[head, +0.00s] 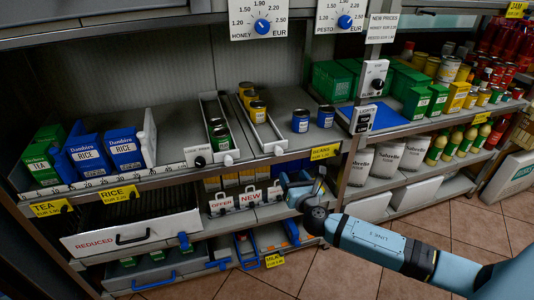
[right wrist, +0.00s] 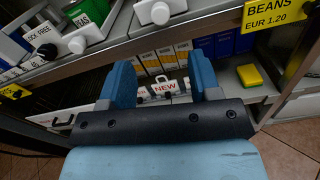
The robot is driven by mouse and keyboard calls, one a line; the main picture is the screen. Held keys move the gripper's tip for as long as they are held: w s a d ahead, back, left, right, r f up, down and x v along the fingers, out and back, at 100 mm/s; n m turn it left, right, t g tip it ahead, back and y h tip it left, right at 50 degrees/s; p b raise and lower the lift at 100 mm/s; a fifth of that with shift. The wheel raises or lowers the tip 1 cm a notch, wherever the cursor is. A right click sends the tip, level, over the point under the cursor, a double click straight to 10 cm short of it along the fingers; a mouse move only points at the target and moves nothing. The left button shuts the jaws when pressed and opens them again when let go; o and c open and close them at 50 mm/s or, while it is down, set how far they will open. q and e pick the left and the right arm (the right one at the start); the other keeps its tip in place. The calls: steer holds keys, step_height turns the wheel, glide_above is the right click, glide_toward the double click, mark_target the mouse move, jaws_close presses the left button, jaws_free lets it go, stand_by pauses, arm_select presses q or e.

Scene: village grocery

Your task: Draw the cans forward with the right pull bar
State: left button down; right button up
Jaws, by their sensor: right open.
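Two narrow channels with white pull bars stand on the upper shelf in the head view. The right channel holds yellow-topped cans (head: 257,111); its pull bar ends in a white knob (head: 278,150) at the shelf's front edge. The left channel holds green cans (head: 221,138), with a white knob (head: 228,160) in front. In the right wrist view, the right knob (right wrist: 160,12) is at the top, beyond and above the fingers. My right gripper (head: 301,184) is open and empty, below the shelf edge and apart from the knob. My left gripper is out of view.
Blue cans (head: 300,121) stand right of the channels. A yellow BEANS tag (head: 325,152) hangs from the shelf edge. Below are white NEW and OFFER card holders (head: 250,197) and a lower shelf with boxes. Blue RICE packs (head: 122,150) stand at left. The floor at right is partly clear.

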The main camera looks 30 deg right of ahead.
mark_target(280, 153)
steer(key=b+x, duration=0.1)
steer(key=x, duration=1.2)
steer(key=shift+d+b, duration=0.1)
steer(key=shift+b, duration=0.3)
steer(key=shift+s, duration=0.1)
jaws_close()
